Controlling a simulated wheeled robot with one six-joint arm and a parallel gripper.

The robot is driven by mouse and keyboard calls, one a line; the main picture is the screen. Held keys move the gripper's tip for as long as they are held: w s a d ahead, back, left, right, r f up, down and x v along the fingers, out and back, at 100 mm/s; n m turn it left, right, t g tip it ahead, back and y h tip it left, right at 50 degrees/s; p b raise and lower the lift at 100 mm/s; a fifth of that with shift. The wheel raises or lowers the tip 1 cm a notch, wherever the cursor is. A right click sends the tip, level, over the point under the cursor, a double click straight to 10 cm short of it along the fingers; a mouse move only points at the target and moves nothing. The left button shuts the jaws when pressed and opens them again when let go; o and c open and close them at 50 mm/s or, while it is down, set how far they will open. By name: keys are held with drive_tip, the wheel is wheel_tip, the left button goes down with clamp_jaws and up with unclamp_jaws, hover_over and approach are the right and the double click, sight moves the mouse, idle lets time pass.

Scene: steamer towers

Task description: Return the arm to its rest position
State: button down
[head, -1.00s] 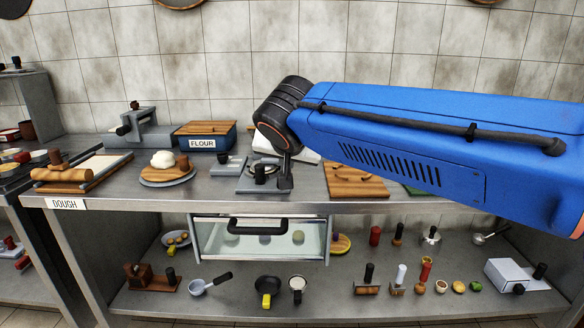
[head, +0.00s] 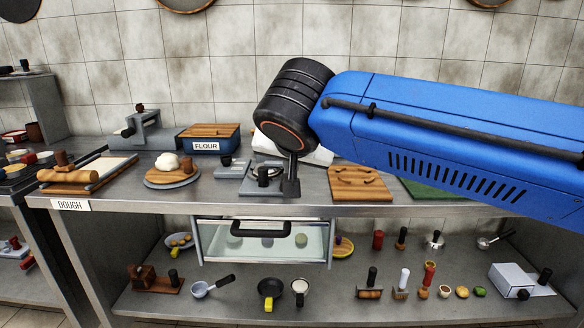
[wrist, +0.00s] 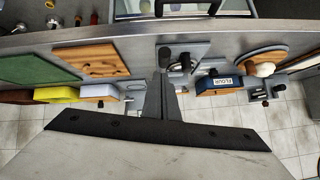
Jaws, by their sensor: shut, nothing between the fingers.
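My gripper (head: 291,188) hangs below the black wrist of my blue arm, in front of the steel dough counter (head: 110,200). It is shut and empty. In the head view its tip overlaps the right side of a small grey press-like device (head: 262,183); I cannot tell how far apart they are. In the wrist view my gripper (wrist: 166,95) shows as a narrow dark piece over the counter. My arm reaches in from the right and hides part of the counter's back and right side.
A flour box (head: 208,140), a dough plate (head: 172,178), a wooden board (head: 360,184) and a green board (head: 428,192) are on the counter. A glass-fronted drawer (head: 265,242) is below it. The lower shelf holds pans and several small tools. The wall behind is tiled.

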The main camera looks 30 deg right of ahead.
drive_tip(key=shift+s+a+r, duration=0.15)
drive_tip(key=shift+s+a, duration=0.2)
drive_tip(key=shift+s, duration=0.15)
drive_tip(key=shift+s+a+r, duration=0.1)
drive_tip(key=shift+s+a, duration=0.2)
drive_tip(key=shift+s, duration=0.2)
drive_tip(key=shift+s, duration=0.1)
drive_tip(key=s+a+f+n+g+y, duration=0.1)
drive_tip(key=s+f+n, duration=0.3)
drive_tip(key=f, duration=0.8)
drive_tip(key=s+a+f+n+g+y, duration=0.1)
drive_tip(key=s+f+n+g+y, duration=0.2)
drive_tip(key=f, duration=0.9)
drive_tip(key=shift+s+n+y, duration=0.5)
drive_tip(key=shift+n, duration=0.4)
drive_tip(key=shift+r, duration=0.1)
